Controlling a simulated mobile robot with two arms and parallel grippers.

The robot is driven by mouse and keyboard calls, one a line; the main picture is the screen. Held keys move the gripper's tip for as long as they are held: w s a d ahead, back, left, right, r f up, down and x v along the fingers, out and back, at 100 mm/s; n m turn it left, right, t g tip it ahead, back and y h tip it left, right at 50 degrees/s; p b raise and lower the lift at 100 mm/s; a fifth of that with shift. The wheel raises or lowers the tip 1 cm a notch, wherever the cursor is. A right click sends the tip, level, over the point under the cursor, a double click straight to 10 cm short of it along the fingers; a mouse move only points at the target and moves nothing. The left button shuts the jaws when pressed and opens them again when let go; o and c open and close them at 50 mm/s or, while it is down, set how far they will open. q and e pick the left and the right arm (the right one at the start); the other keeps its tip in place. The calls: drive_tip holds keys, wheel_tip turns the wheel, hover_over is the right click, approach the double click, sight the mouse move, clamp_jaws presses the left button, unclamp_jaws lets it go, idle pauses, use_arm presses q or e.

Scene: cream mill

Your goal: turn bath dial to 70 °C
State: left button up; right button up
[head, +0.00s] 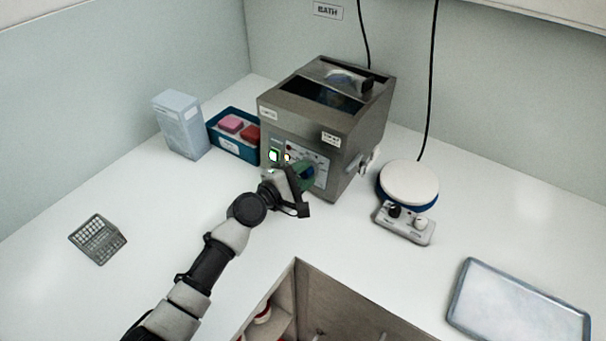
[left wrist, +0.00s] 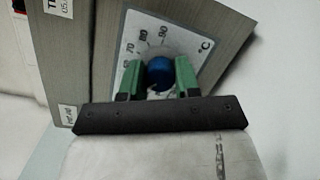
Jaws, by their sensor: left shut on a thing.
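The steel water bath (head: 330,115) stands at the back of the bench with its dial face turned toward me. Its blue dial (head: 308,172) is mostly hidden by my gripper in the head view. In the left wrist view the round blue dial (left wrist: 160,72) sits between the two green fingers of my left gripper (left wrist: 158,78), which is shut on it. The white scale plate (left wrist: 180,32) around it shows 70, 80, 90 and °C. The dial's pointer cannot be made out. My left gripper (head: 301,180) meets the front panel in the head view. My right gripper is not in view.
A green-lit switch (head: 273,156) is left of the dial. A blue tray (head: 222,148) with pink and red blocks and a pale box (head: 180,125) stand left. A hotplate (head: 408,186) stands right, a metal tray (head: 520,305) front right, a wire rack (head: 97,240) left.

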use_arm(q)
drive_tip(key=m, duration=0.4)
drive_tip(key=shift+g, duration=0.4)
drive_tip(key=m, duration=0.2)
drive_tip(key=shift+m+y, duration=0.3)
drive_tip(key=shift+y, duration=0.1)
drive_tip(key=m+g+y+p, duration=0.1)
drive_tip(key=m, duration=0.3)
drive_tip(key=shift+r, duration=0.1)
drive_tip(key=shift+m+y+p, duration=0.3)
drive_tip(key=shift+m+p, duration=0.15)
drive_tip(key=shift+m, duration=0.95)
drive_tip(key=o, duration=0.9)
